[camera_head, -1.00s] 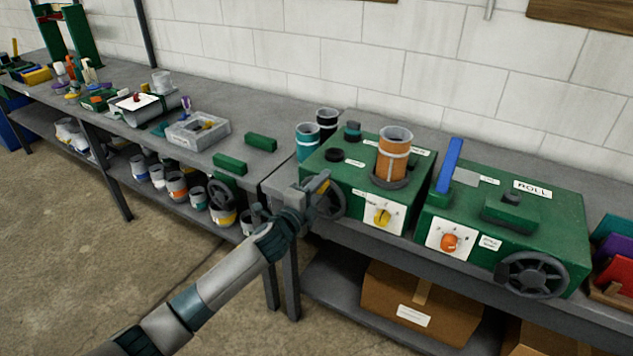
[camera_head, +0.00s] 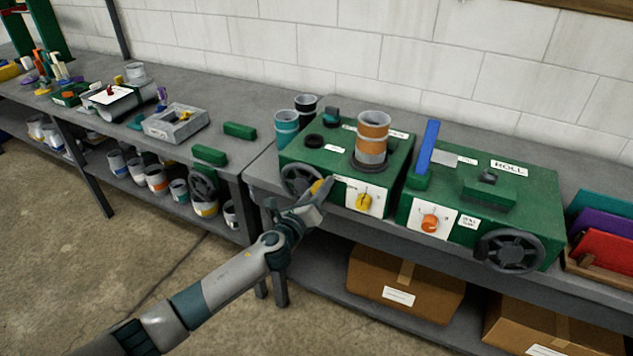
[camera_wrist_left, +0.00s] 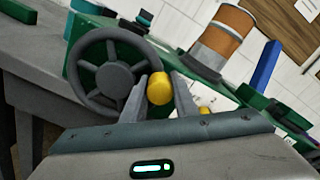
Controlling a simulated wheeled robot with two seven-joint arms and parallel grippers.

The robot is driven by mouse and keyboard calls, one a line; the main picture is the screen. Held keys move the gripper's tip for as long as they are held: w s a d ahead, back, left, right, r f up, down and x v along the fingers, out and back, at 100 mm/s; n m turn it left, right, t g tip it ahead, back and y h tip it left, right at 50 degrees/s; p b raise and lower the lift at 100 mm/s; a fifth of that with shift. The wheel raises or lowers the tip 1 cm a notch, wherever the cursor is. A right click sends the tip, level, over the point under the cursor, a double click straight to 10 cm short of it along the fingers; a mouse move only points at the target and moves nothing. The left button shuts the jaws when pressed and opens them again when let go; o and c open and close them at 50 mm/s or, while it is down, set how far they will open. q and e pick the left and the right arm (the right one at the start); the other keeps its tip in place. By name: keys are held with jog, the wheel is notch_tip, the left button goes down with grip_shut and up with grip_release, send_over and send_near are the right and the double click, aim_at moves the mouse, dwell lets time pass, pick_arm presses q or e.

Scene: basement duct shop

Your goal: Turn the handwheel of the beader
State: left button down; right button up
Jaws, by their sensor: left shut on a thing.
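The beader is a green box (camera_head: 331,165) with an upright orange duct piece (camera_head: 372,132) on top. Its dark spoked handwheel (camera_head: 297,181) is on the front left and carries a yellow knob (camera_head: 320,187). In the left wrist view the handwheel (camera_wrist_left: 88,58) faces me, and the yellow knob (camera_wrist_left: 159,89) sits between my fingers. My left gripper (camera_head: 322,190) is shut on the knob at the wheel's right side and partly hides it. The beader's front panel has a yellow dial (camera_head: 363,201). My right gripper is out of view.
The green ROLL machine (camera_head: 535,193) with its own handwheel (camera_head: 511,252) stands close to the right. Teal (camera_head: 286,128) and black (camera_head: 306,106) cups stand behind the beader. A grey bench (camera_head: 228,97) extends left. Cardboard boxes (camera_head: 405,285) sit on the shelf below.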

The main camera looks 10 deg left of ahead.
pick_arm(q)
jog(key=f+m, duration=0.2)
jog(key=m, duration=0.1)
jog(key=shift+s+d+f+m, duration=0.1)
jog(key=shift+s+d+m, duration=0.05)
jog(key=shift+d+m, duration=0.2)
jog(key=shift+f+m, duration=0.7)
jog(key=shift+m, duration=0.35)
jog(key=c, duration=1.7)
grip_release()
jog(key=shift+s, duration=0.1)
jog(key=b+v, duration=0.2)
jog(key=v, duration=1.5)
jog(key=shift+s, duration=0.1)
